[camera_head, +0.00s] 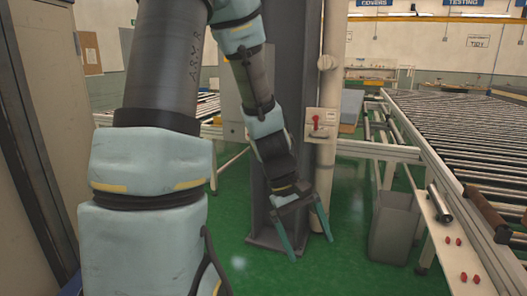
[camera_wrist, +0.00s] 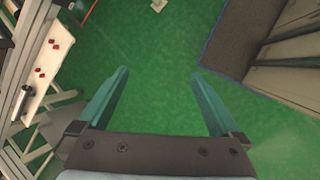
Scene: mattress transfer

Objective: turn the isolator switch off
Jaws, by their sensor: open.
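The isolator switch (camera_head: 317,122) is a pale box with a red handle, mounted on the grey column beside a cream pipe. It shows in the head view, just right of my arm. My gripper (camera_head: 311,244) hangs below the switch, in front of the foot of the column, with its teal fingers pointing down and spread apart. It holds nothing and is clear of the switch. In the wrist view my gripper (camera_wrist: 160,85) is open over bare green floor. The switch does not show in that view.
The grey column (camera_head: 295,60) stands behind my gripper. A grey bin (camera_head: 395,230) and a roller conveyor (camera_head: 460,120) are on the right. A white shelf (camera_head: 449,238) carries several small red parts and a metal cylinder. Green floor is free between column and bin.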

